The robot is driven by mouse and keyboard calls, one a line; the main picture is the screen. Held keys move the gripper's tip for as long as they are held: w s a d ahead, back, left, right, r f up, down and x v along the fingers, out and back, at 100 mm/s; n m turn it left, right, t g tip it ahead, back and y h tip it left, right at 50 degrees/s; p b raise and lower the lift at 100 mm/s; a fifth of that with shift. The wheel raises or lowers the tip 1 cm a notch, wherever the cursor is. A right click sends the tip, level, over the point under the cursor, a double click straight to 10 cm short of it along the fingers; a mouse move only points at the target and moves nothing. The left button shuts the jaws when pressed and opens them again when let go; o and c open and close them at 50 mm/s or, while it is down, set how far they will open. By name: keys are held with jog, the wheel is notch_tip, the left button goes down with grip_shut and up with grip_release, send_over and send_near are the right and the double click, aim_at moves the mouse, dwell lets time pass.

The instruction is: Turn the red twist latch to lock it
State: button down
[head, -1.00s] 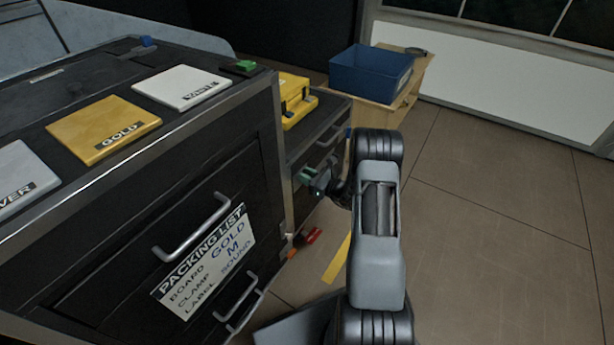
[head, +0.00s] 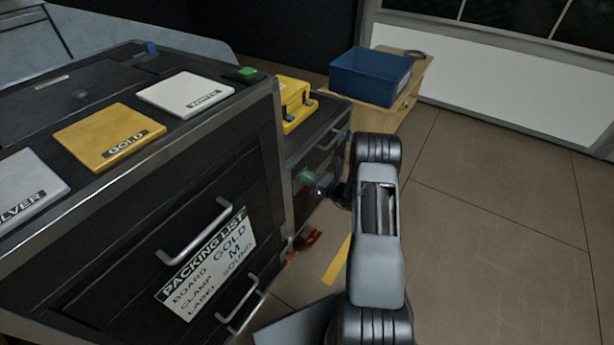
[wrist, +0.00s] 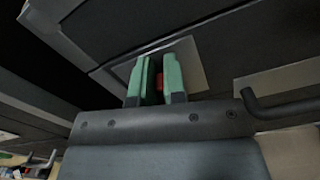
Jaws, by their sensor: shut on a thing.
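My gripper (wrist: 157,83) has green fingers and sits close around the red twist latch (wrist: 159,84) in the wrist view. Only a small red patch of the latch shows between the fingers, in front of a light metal plate (wrist: 191,66) on a dark surface. The rest of it, and the angle it stands at, are hidden. In the head view my gripper (head: 308,180) is at the front of the low dark cabinet (head: 334,121); the latch cannot be made out there.
A yellow case (head: 294,108) sits on the low cabinet. A blue bin (head: 370,75) stands on a wooden stand behind. A large dark cabinet with drawer handles (head: 200,235) is at left. Red things (head: 308,240) lie on the floor. The floor at right is clear.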

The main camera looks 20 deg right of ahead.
jog(key=shift+w+d+f+m+p, duration=0.1)
jog(key=shift+d+f+m+p, duration=0.3)
jog(key=shift+m, duration=2.1)
jog(key=shift+w+d+f+m+p, duration=0.15)
jog(key=shift+f+m+p, duration=0.5)
jog(key=shift+m, duration=1.85)
jog(key=shift+w+d+f+m+p, duration=0.15)
jog(key=shift+f+m+p, duration=0.4)
jog(key=shift+m, duration=1.95)
jog(key=c, duration=1.2)
grip_release()
jog(key=shift+r, duration=0.1)
jog(key=shift+d+r, duration=0.1)
